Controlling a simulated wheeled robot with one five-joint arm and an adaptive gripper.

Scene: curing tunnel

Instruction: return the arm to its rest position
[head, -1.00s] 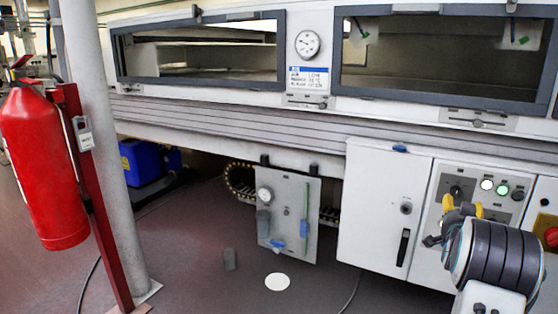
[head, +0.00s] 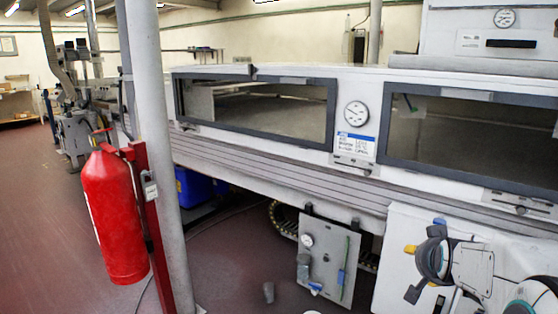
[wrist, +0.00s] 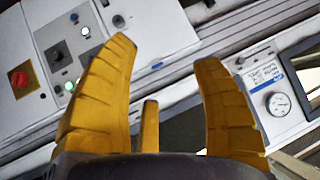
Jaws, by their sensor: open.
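My gripper (head: 412,268) is at the lower right of the head view, in front of the white cabinet (head: 400,240) under the tunnel. Only a little yellow of its fingers shows there, and the arm is folded close at the right edge. In the wrist view my gripper (wrist: 165,52) has its two yellow fingers spread wide, with nothing between them. Behind the fingers are the tunnel's white front and a control panel (wrist: 60,60), tilted in the picture. Neither finger visibly holds anything.
A red fire extinguisher (head: 114,215) hangs by a grey column (head: 153,130) at left. The tunnel (head: 290,170) with dark-framed windows runs across the view. A grey panel with a gauge (head: 328,265) hangs below it. Brown floor is open at the far left (head: 35,190).

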